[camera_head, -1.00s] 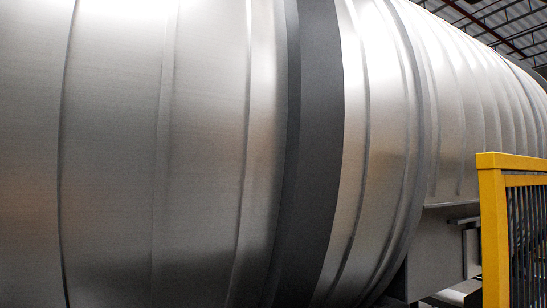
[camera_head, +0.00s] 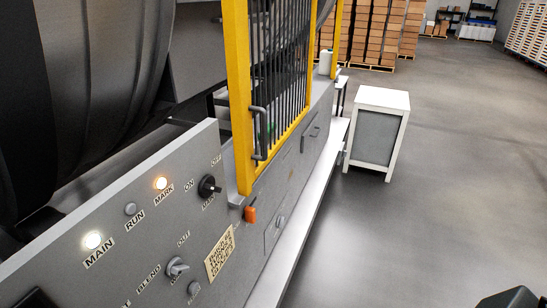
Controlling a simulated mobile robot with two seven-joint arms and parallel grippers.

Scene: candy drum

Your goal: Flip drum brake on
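A grey control panel (camera_head: 130,225) fills the lower left of the head view. It has a black knob (camera_head: 209,186) between ON and OFF labels, and a grey knob (camera_head: 176,267) beside BLEND and OUT. An orange part (camera_head: 250,214) sits at the panel's right end, below the yellow guard. No label reading brake is legible, and the lower panel is cut off. The large dark drum (camera_head: 95,90) is behind the panel. Dark shapes at the bottom left (camera_head: 36,299) and bottom right (camera_head: 516,298) look like my arm ends; fingers are not discernible, and neither touches the panel.
A yellow barred guard (camera_head: 241,95) stands over the panel. A white-framed cabinet (camera_head: 377,132) stands to the right. Stacked boxes (camera_head: 372,28) are behind. Open grey floor (camera_head: 430,220) lies right.

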